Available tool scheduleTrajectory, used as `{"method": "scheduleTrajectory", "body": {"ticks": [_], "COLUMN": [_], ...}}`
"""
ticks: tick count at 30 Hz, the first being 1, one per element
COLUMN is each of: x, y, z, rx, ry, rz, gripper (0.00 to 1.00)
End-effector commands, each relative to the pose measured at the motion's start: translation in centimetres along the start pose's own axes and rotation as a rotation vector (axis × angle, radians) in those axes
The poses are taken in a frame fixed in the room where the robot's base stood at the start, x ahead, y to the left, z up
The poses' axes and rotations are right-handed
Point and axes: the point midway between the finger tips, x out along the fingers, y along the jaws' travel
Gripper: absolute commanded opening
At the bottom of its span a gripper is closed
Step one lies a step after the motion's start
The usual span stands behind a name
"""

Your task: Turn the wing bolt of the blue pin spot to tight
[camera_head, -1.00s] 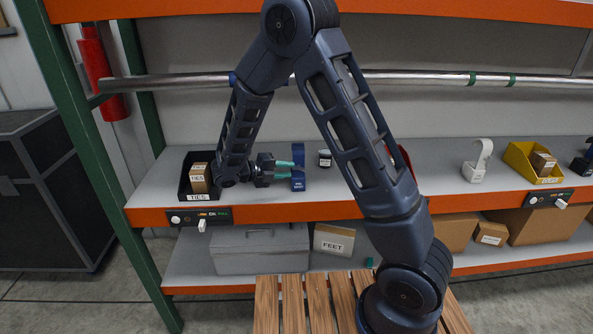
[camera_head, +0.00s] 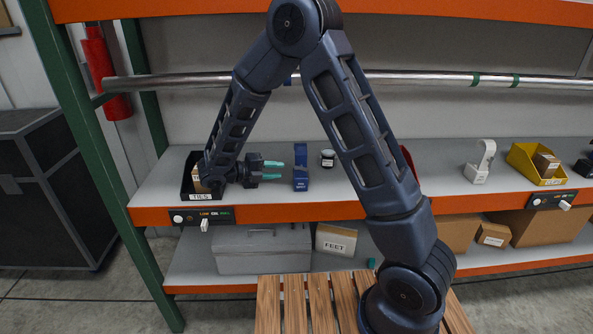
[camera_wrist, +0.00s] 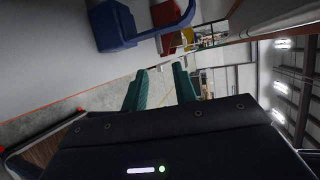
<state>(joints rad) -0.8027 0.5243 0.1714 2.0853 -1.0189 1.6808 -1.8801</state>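The blue pin spot (camera_head: 300,180) stands on the middle shelf, left of centre, with a raised blue hook part above its body. In the wrist view the blue pin spot (camera_wrist: 115,24) lies at the upper left, its hook arm reaching right. Its wing bolt cannot be made out in either view. My gripper (camera_head: 278,170) is just left of the pin spot, with its teal fingers pointing at it and a small gap between. The fingers are apart and nothing shows between them; they also show apart in the wrist view (camera_wrist: 160,90).
A black TIES bin (camera_head: 203,197) sits left, partly behind my arm. A white hooked fixture (camera_head: 480,163) and a yellow bin (camera_head: 533,165) are farther right. A metal pipe (camera_head: 430,79) runs above the shelf.

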Motion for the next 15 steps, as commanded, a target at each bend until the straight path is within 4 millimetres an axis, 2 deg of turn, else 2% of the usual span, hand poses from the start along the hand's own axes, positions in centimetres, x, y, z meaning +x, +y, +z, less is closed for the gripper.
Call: {"method": "scheduleTrajectory", "body": {"ticks": [5, 15], "x": [1.5, 7.2], "y": [0.0, -0.1], "z": [0.0, 0.0], "rx": [0.0, -0.001], "ry": [0.0, 0.001], "rz": [-0.001, -0.001], "gripper": [0.28, 0.28]}}
